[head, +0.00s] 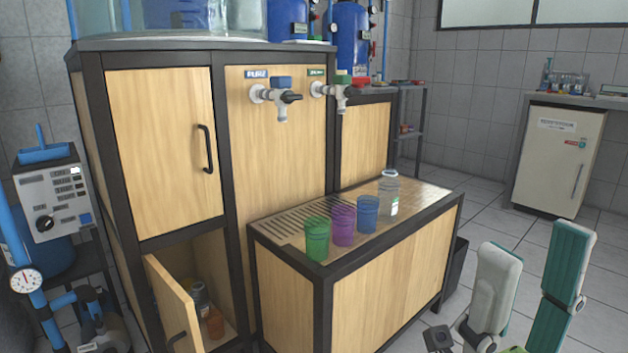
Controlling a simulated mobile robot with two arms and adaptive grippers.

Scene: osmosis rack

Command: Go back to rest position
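My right arm stands at the lower right in the head view, with white and teal links folded upward. A small dark part at the bottom edge seems to be my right gripper (438,338). It is cut off by the frame and too little of it shows to tell its fingers apart. No object shows in it. It is in front of the low wooden bench (370,285), to the right of its front face. My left gripper is not in view.
Green (317,238), purple (342,225) and blue (367,213) cups and a clear bottle (389,195) stand on the bench. The tall cabinet's lower door (172,305) is open, with bottles inside. Two taps (275,95) are above. Tiled floor (500,210) is clear toward a white cabinet (559,155).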

